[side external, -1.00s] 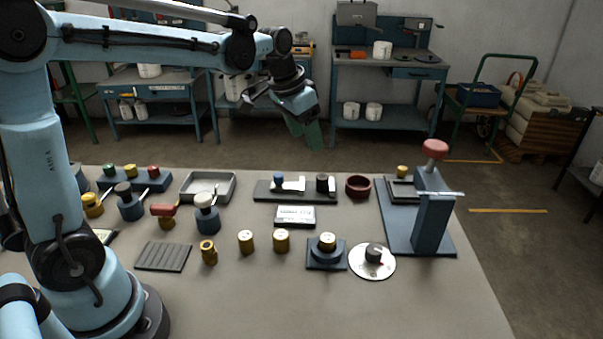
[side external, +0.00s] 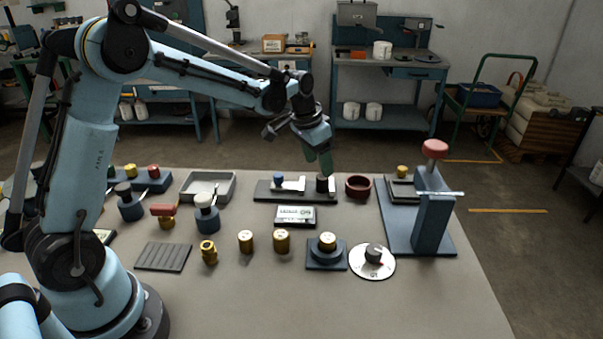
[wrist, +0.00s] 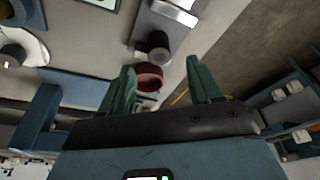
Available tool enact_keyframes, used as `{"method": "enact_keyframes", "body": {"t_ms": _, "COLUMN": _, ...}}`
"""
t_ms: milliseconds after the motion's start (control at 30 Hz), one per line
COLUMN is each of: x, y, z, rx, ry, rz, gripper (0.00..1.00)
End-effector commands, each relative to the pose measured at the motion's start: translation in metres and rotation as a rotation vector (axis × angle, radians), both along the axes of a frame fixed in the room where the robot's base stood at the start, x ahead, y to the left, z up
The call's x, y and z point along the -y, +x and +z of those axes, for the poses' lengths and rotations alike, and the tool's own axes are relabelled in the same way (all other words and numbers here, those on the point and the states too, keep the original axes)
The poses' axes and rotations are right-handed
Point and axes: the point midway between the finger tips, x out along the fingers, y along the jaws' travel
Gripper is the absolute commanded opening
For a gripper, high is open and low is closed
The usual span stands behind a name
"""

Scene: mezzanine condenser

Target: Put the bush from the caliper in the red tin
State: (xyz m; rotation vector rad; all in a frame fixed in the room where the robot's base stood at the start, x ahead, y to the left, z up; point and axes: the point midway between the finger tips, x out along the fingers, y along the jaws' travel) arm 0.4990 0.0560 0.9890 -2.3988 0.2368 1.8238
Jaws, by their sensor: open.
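The caliper (side external: 262,192) is a dark flat bar with a pale metal jaw and a blue knob on its left part. A dark cylinder (side external: 322,184), apparently the bush, stands at its right end; it also shows in the wrist view (wrist: 158,47). The red tin (side external: 358,181) is a low, round, open tin just right of the caliper. In the wrist view the red tin (wrist: 149,78) shows between the green fingers. My gripper (side external: 324,170) is open and empty, pointing down, with its fingertips appearing above or behind the dark cylinder; the exact gap is unclear.
A small display (side external: 295,215) stands in front of the caliper. A blue press with a red knob (side external: 434,149) rises on the right. Brass pieces (side external: 281,240), a dial (side external: 372,261) and a grey tray (side external: 208,187) stand around.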

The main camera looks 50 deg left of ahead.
Motion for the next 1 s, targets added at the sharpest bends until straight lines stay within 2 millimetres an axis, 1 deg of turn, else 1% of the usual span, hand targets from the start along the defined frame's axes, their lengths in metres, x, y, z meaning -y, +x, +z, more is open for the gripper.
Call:
{"method": "enact_keyframes", "body": {"t_ms": 133, "x": 0.002, "y": 0.005, "z": -0.023, "rx": 0.000, "ry": 0.000, "rz": -0.001, "gripper": 0.63}}
{"method": "enact_keyframes", "body": {"t_ms": 300, "x": 0.002, "y": 0.010, "z": -0.039, "rx": 0.000, "ry": 0.000, "rz": 0.000, "gripper": 0.63}}
{"method": "enact_keyframes", "body": {"t_ms": 400, "x": 0.003, "y": 0.011, "z": -0.042, "rx": 0.000, "ry": 0.000, "rz": 0.000, "gripper": 0.63}}
{"method": "enact_keyframes", "body": {"t_ms": 600, "x": 0.003, "y": 0.010, "z": -0.042, "rx": 0.000, "ry": 0.000, "rz": 0.000, "gripper": 0.63}}
{"method": "enact_keyframes", "body": {"t_ms": 767, "x": 0.003, "y": 0.010, "z": -0.042, "rx": 0.000, "ry": 0.000, "rz": 0.000, "gripper": 0.39}}
{"method": "enact_keyframes", "body": {"t_ms": 1000, "x": 0.003, "y": 0.010, "z": -0.042, "rx": 0.000, "ry": 0.000, "rz": 0.000, "gripper": 0.02}}
